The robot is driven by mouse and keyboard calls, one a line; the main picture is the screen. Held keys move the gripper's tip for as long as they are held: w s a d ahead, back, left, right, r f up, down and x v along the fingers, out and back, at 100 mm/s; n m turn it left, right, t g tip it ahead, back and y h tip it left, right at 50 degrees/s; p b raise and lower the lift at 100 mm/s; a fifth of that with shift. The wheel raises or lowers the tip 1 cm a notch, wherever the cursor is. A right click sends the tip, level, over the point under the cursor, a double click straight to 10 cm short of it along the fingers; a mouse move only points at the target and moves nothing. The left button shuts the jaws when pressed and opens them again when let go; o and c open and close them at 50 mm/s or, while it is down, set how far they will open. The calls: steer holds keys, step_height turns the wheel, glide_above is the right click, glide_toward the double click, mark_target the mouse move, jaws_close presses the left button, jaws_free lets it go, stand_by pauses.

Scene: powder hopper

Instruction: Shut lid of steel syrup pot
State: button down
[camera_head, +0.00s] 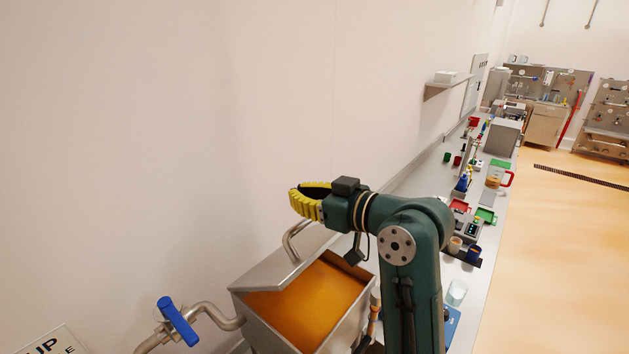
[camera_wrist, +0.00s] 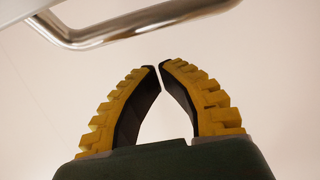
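The steel syrup pot (camera_head: 262,333) is a square steel vessel at the bottom centre of the head view. It stands open, with orange-brown syrup (camera_head: 312,300) showing inside. Its steel lid (camera_head: 270,272) is raised on the far left side and seen at a shallow angle. A bent steel bar handle (camera_head: 291,243) stands up from the lid; it also crosses the top of the wrist view (camera_wrist: 130,22). My gripper (camera_head: 298,193) appears above the handle in the head view, apart from it. In the wrist view its yellow-backed fingertips (camera_wrist: 157,66) almost meet, with nothing between them.
A pipe with a blue valve handle (camera_head: 178,321) is left of the pot. A pale wall rises behind. A long bench (camera_head: 414,182) with several cups, trays and tools runs away at the right, with clear floor (camera_head: 560,250) beyond. A sign (camera_head: 54,343) shows at lower left.

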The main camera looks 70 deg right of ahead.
steer(key=shift+s+a+f, duration=0.15)
steer(key=shift+s+f, duration=0.15)
steer(key=shift+f, duration=0.25)
steer(key=shift+s+a+f, duration=0.1)
steer(key=shift+s+f, duration=0.2)
steer(key=shift+f, duration=0.25)
steer(key=shift+s+f, duration=0.1)
steer(key=shift+f, duration=0.05)
